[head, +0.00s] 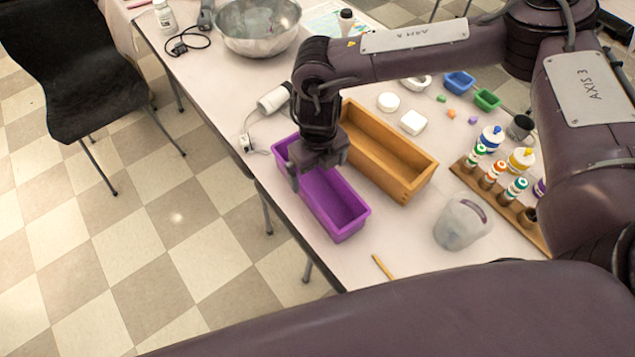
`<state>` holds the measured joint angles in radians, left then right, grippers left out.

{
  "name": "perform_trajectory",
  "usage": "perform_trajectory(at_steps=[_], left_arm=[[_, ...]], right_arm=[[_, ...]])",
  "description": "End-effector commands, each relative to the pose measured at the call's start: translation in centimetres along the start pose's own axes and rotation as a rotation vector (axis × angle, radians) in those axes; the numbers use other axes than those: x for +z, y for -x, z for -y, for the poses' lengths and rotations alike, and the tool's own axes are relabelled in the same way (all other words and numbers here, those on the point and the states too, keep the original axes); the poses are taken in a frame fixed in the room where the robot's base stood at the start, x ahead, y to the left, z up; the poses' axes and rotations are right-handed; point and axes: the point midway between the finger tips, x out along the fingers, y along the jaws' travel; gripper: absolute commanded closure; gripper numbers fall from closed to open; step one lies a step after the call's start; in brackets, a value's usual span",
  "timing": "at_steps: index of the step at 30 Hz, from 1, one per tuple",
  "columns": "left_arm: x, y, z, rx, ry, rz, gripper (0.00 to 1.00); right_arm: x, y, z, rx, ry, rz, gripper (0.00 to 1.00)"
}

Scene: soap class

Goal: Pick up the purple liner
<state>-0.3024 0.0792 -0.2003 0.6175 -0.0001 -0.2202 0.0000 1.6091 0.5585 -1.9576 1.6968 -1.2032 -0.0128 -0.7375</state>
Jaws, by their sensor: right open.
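The purple liner (338,217) is an open rectangular box on the table, near its left edge, left of the wooden mold box. My right gripper (311,177) points down at the liner's far half and hides part of it. Its jaws are open. One finger shows at the liner's left side; the other is largely hidden. I cannot tell whether a finger touches the liner. My left gripper is not in view.
The wooden box (412,183) stands close on the liner's right. A clear pitcher (462,224) and a bottle rack (533,235) stand further right. A steel bowl (259,45) and a white cylinder (272,99) lie beyond. A small yellow stick (382,267) lies nearer.

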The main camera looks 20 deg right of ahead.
Motion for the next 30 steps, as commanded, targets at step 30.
perform_trajectory(at_steps=[30], left_arm=[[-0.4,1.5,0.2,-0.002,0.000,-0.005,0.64]], right_arm=[[0.2,-8.1,0.1,-0.001,0.000,0.000,0.09]])
